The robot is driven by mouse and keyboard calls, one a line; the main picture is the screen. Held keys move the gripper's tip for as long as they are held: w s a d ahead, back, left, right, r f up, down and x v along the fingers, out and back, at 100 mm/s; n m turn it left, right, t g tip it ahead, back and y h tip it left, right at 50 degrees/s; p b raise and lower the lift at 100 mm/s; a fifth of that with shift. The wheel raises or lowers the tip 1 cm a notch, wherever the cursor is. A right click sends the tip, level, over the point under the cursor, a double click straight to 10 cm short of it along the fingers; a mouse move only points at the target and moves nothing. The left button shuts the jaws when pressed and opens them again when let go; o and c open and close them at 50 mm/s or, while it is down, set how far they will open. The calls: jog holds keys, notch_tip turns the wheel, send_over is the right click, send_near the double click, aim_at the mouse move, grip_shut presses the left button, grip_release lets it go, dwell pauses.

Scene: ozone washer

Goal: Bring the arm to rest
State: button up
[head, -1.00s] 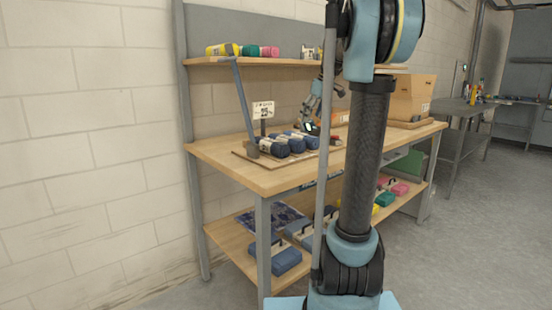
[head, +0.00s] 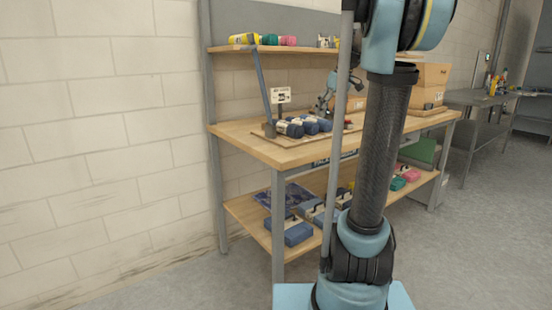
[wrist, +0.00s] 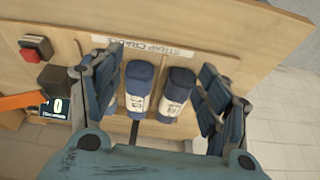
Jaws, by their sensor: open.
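My gripper (wrist: 160,64) is open, with one blue jointed finger on each side of the wrist view. Two dark blue rolls with white labels, a left one (wrist: 139,84) and a right one (wrist: 175,91), show between the fingers, apart from them. A third roll is partly hidden behind the left finger. In the head view the rolls (head: 310,124) lie side by side on a wooden board on the workbench (head: 246,137). My gripper (head: 326,98) appears there small, just behind and above the rolls, partly hidden by my own arm.
A sign (head: 281,96) and a slanted grey bar (head: 262,88) stand by the rolls. A red button (wrist: 30,54) and a small display (wrist: 56,107) lie left in the wrist view. Cardboard boxes (head: 428,86) sit at the bench's right. Floor at the front left is clear.

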jog(key=s+a+f+m+h, duration=0.1)
jog(key=s+f+m, duration=0.2)
jog(key=s+f, duration=1.1)
jog(key=s+a+f+m+g+h, duration=0.1)
jog(key=s+f+m, duration=0.2)
jog(key=s+f, duration=1.2)
jog(key=s, duration=0.7)
jog(key=shift+f, duration=0.1)
jog(key=shift+w+f, duration=0.2)
jog(key=shift+w, duration=0.25)
